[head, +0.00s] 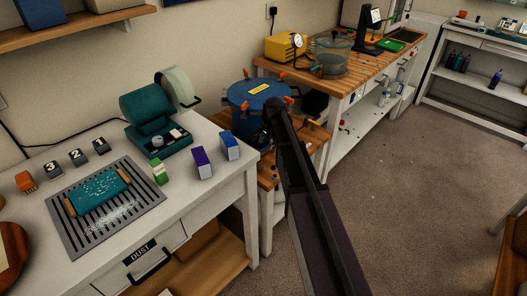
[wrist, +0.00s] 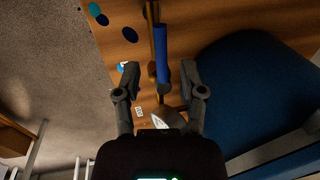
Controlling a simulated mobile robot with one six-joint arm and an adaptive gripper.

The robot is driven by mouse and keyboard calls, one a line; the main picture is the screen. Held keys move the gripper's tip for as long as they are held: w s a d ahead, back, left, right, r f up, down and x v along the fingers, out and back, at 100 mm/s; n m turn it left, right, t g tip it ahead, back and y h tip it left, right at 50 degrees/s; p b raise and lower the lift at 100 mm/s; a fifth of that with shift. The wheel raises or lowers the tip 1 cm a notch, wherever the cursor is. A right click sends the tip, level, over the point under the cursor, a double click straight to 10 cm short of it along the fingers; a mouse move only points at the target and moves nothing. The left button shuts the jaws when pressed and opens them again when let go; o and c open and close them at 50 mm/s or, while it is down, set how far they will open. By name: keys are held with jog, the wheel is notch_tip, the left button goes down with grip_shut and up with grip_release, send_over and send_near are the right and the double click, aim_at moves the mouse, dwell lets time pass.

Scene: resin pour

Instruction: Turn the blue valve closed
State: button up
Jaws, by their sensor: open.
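The blue valve's lever (wrist: 162,52) shows in the wrist view as a straight blue bar next to a brass pipe (wrist: 152,14), over a wooden surface. My gripper (wrist: 160,70) is open, with one finger on each side of the lever's near end. Gaps show on both sides, so the fingers do not appear to be closed on it. In the head view my arm runs up to the blue pressure pot (head: 258,93), which has orange clamps and a yellow label. There the arm hides the gripper and the blue lever.
The pot's large dark blue side (wrist: 250,95) is close on the right in the wrist view. A white bench (head: 200,222) with a teal machine (head: 150,112) stands left. A wooden-topped bench (head: 375,62) stands behind. Open floor (head: 420,185) lies right.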

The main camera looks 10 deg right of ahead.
jog(key=shift+w+a+f+b, duration=0.15)
jog(key=shift+f+b, duration=0.65)
jog(key=shift+f, duration=0.25)
grip_shut()
jog(key=shift+a, duration=0.25)
jog(key=shift+d, duration=0.1)
